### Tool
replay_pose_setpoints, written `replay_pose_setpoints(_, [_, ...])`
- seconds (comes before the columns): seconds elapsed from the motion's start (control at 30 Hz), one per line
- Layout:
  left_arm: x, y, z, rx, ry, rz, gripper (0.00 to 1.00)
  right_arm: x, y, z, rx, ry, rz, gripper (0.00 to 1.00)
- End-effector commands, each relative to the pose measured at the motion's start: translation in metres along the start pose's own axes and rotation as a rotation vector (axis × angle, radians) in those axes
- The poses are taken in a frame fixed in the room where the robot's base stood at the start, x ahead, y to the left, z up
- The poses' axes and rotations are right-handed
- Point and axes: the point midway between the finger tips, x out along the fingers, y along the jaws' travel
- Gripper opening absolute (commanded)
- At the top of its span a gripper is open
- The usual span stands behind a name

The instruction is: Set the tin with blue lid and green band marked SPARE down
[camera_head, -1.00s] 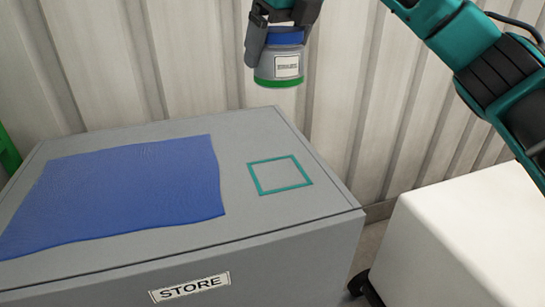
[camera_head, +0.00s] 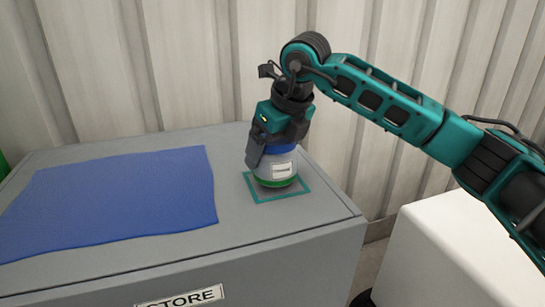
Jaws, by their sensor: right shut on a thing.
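The tin (camera_head: 279,169) is grey with a blue lid, a green band at its bottom and a white label too small to read. It stands upright inside or just over the teal square outline (camera_head: 293,194) on the grey box top; I cannot tell whether its base touches. My right gripper (camera_head: 275,147) is above the tin and shut on it around the lid, with one dark finger showing on the left side. The other finger is mostly hidden. My left gripper is not in view.
The grey box (camera_head: 265,228) carries a STORE label (camera_head: 180,298). A blue cloth (camera_head: 115,200) covers the left part of its top. A white block (camera_head: 462,240) stands at the right, and a ribbed wall (camera_head: 190,60) is behind.

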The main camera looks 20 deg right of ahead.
Motion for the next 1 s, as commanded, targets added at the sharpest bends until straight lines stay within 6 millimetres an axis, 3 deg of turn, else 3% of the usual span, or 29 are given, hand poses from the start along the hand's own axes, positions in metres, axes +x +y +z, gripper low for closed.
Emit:
replay_pose_setpoints(0.07, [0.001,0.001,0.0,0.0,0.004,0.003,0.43,0.011,0.0,-0.005,0.0,0.0,0.0,0.54])
replay_pose_setpoints(0.43, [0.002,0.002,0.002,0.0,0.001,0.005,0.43,0.015,0.0,-0.006,0.0,-0.002,0.0,0.54])
replay_pose_setpoints(0.47, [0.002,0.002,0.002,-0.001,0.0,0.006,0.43,0.014,0.0,-0.006,0.0,-0.001,0.0,0.88])
replay_pose_setpoints(0.57, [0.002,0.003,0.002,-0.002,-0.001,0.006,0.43,0.014,0.0,-0.006,0.0,-0.001,0.0,0.98])
replay_pose_setpoints(0.83, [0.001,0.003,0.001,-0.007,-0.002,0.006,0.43,0.012,0.0,-0.005,0.001,-0.001,0.0,1.0])
replay_pose_setpoints(1.0, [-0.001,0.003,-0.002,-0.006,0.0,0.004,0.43,-0.005,-0.001,-0.004,0.0,-0.003,-0.001,1.0])
